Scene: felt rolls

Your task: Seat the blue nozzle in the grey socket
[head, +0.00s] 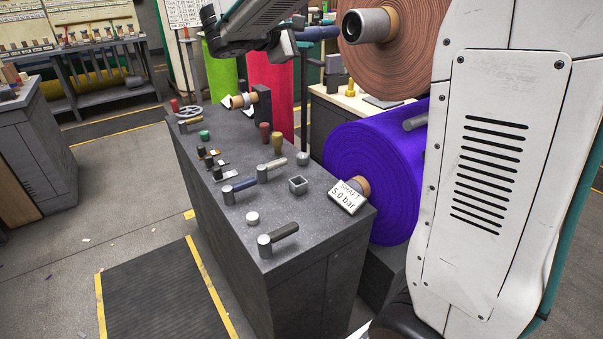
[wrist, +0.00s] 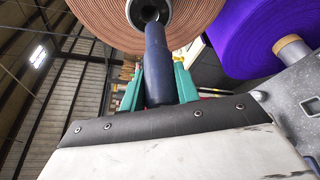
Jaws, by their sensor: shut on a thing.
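The blue nozzle (wrist: 157,65) is a dark blue cylinder held between the green fingers of my gripper (wrist: 158,90) in the wrist view. In the head view the nozzle (head: 318,33) lies about level, pointing right, high above the far end of the grey bench, and my gripper (head: 298,44) is shut on its left part. The part of the nozzle inside the fingers is partly hidden.
On the bench (head: 205,171) stand a blue-handled lever (head: 240,186), a dark lever (head: 283,231), a white puck (head: 252,218) and red and tan knobs beyond the socket. A purple felt roll (head: 365,150) flanks the bench. A brown roll (head: 415,50) is behind the nozzle.

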